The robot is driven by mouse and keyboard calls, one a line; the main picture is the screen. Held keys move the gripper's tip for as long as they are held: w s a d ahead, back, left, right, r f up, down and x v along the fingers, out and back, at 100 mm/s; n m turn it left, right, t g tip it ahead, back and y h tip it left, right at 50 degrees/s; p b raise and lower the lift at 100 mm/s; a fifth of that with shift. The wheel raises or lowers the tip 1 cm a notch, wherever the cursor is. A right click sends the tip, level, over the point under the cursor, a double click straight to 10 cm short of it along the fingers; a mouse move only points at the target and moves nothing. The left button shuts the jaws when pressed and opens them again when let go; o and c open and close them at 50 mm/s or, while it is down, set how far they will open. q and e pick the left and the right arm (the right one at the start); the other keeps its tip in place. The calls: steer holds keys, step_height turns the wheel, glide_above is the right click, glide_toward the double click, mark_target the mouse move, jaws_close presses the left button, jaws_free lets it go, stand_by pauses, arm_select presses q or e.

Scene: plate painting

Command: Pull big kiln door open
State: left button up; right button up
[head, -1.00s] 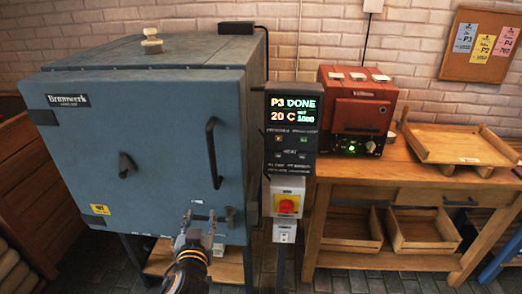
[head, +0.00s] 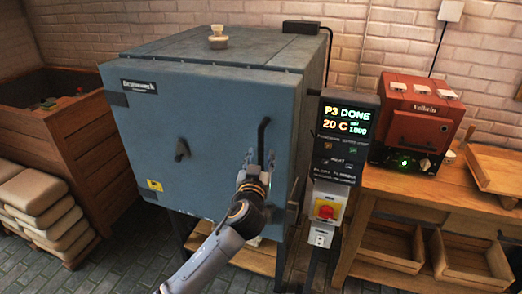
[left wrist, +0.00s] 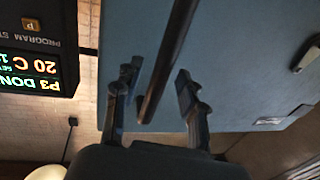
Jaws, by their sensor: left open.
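The big blue kiln's door (head: 205,115) is shut against its body. A black vertical bar handle (head: 263,132) is on the door's right side, and a small dark latch knob (head: 182,150) is near its middle. My left gripper (head: 258,165) is at the lower part of the bar handle and hides some of it. In the left wrist view the open fingers (left wrist: 157,88) stand on either side of the dark handle bar (left wrist: 168,62), with gaps visible. The blue door (left wrist: 235,65) fills the background there. My right gripper is in neither view.
The control panel (head: 344,138) and a switch box with a red knob (head: 326,209) stand right of the kiln. A small red kiln (head: 412,130) sits on a wooden table (head: 400,190). Stacked sacks (head: 45,205) and a wooden crate (head: 95,150) are at left. Floor in front is clear.

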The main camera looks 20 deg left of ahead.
arm_select(q)
steer(key=shift+w+a, duration=0.15)
steer(key=shift+w, duration=0.65)
steer(key=shift+c, duration=0.4)
jaws_close()
